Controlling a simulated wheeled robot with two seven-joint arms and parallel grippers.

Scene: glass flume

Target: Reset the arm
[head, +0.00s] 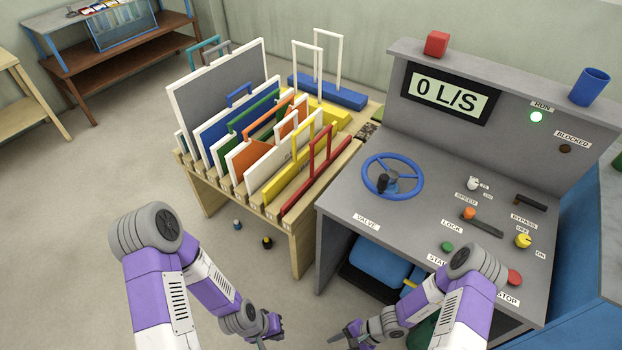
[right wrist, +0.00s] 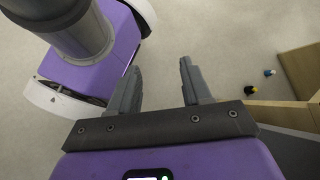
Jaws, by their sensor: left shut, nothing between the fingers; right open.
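My left arm comes in from the left in the head view, bent at the elbow. Its gripper (head: 272,325) is low, at the bottom edge of the picture, shut and empty above the floor. My right arm is bent in front of the control console. Its gripper (head: 350,335) is low at the bottom centre, partly cut off by the picture edge. In the right wrist view the right gripper (right wrist: 160,85) is open, with two grey fingers apart and only bare floor between them.
A grey console (head: 340,195) with a blue valve wheel (head: 419,175) stands right of centre; its display reads 0 L/S. A wooden rack (head: 302,235) of coloured panels stands left of it. Two small objects lie on the floor below the rack. Open floor is at left.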

